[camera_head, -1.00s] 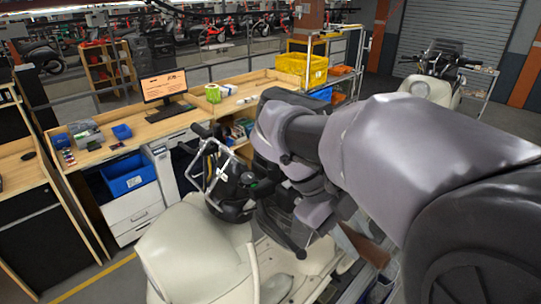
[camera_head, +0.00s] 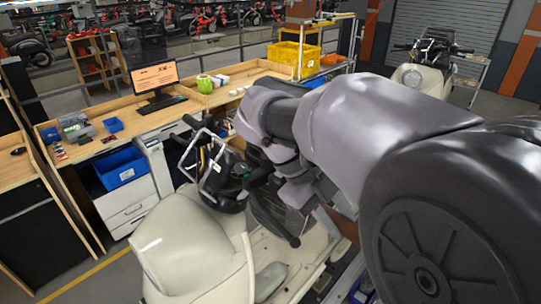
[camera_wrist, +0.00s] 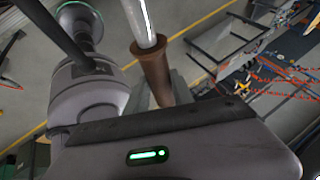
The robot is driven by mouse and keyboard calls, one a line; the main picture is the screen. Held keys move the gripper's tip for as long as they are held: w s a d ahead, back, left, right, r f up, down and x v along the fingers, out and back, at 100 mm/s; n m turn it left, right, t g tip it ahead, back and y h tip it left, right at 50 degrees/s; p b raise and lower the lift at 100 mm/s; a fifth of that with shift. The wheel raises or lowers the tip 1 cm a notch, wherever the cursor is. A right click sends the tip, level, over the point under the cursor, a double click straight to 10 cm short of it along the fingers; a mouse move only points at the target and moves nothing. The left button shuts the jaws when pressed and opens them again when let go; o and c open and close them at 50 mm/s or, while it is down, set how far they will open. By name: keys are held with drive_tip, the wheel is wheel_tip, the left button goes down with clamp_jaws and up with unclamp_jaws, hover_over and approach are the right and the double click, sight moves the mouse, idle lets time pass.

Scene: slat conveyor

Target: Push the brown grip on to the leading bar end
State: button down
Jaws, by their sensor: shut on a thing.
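The brown grip (camera_wrist: 155,75) is a tapered tube with a wider collar, in the middle of the wrist view. My gripper (camera_wrist: 160,97) is shut on its lower part, with a grey finger on each side. A shiny silver bar (camera_wrist: 140,20) comes from the top of the wrist view and meets the collar, roughly in line with the grip. How far the bar sits inside cannot be told. In the head view my arm hides the grip and fingertips.
A cream scooter body (camera_head: 195,250) with a silver tube frame (camera_head: 207,165) stands close to my arm. Behind it are a wooden workbench (camera_head: 215,95) with a monitor (camera_head: 153,75), a blue bin (camera_head: 122,168) and a yellow crate (camera_head: 292,55).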

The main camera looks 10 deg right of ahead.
drive_tip(key=shift+w+a, duration=0.15)
drive_tip(key=shift+w, duration=0.05)
idle(0.3)
drive_tip(key=shift+w+a+f, duration=0.1)
drive_tip(key=shift+w+a, duration=0.4)
drive_tip(key=shift+w, duration=0.4)
drive_tip(key=shift+w+a+p, duration=0.2)
drive_tip(key=shift+w+a, duration=0.1)
drive_tip(key=shift+w, duration=0.2)
drive_tip(key=shift+w+a+p, duration=0.15)
drive_tip(key=shift+w+a, duration=0.1)
drive_tip(key=shift+w, duration=0.2)
drive_tip(key=shift+w+a+f+p, duration=0.15)
drive_tip(key=shift+w+a, duration=0.15)
drive_tip(key=shift+w, duration=0.2)
drive_tip(key=shift+w+a+p, duration=0.15)
drive_tip(key=shift+w+a, duration=0.15)
drive_tip(key=shift+w, duration=0.15)
